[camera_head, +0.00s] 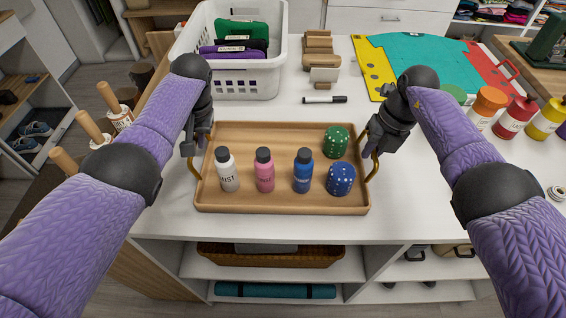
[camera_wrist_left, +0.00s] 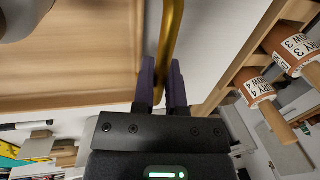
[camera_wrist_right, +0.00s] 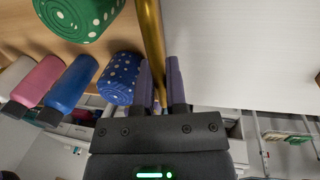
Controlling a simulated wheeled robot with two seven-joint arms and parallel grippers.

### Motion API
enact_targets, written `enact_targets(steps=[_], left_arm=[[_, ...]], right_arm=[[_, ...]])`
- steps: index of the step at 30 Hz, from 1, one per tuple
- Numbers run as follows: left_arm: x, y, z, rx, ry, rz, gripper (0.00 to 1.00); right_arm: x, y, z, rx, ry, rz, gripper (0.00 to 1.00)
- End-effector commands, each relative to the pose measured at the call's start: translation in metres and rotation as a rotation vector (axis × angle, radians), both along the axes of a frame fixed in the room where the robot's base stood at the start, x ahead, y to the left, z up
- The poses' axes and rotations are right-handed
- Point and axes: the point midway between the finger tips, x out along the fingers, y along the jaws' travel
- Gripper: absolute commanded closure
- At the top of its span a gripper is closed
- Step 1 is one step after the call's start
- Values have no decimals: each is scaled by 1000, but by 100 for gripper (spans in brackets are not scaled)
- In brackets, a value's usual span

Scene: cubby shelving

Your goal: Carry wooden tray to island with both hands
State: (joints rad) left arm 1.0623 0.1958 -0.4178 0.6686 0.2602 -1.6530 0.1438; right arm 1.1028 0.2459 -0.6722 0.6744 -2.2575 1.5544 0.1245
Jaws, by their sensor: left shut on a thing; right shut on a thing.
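The wooden tray (camera_head: 282,201) is in the middle of the head view, at the front edge of a white counter. It carries a white bottle (camera_head: 228,172), a pink bottle (camera_head: 264,172), a blue bottle (camera_head: 303,172), a green dotted cylinder (camera_head: 336,142) and a blue dotted cylinder (camera_head: 341,179). All stand upright. My left gripper (camera_head: 190,150) is shut on the tray's left brass handle (camera_wrist_left: 170,40). My right gripper (camera_head: 375,148) is shut on the right brass handle (camera_wrist_right: 152,40). The tray looks level; I cannot tell whether it touches the counter.
Paint bottles (camera_head: 514,118) stand at the right. Wooden-handled items (camera_head: 92,127) are at the left. Shelves below hold a wicker basket (camera_head: 270,258).

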Motion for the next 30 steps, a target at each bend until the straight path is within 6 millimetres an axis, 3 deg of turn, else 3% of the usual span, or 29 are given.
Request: enact_targets(steps=[10, 21, 30], left_arm=[[1, 0, 6, -1, -4, -1, 100], [1, 0, 59, -1, -17, 0, 100], [1, 0, 57, -1, -16, -1, 100]], right_arm=[[1, 0, 7, 1, -4, 0, 100], [1, 1, 59, 2, -17, 1, 100], [1, 1, 57, 2, -16, 1, 100]])
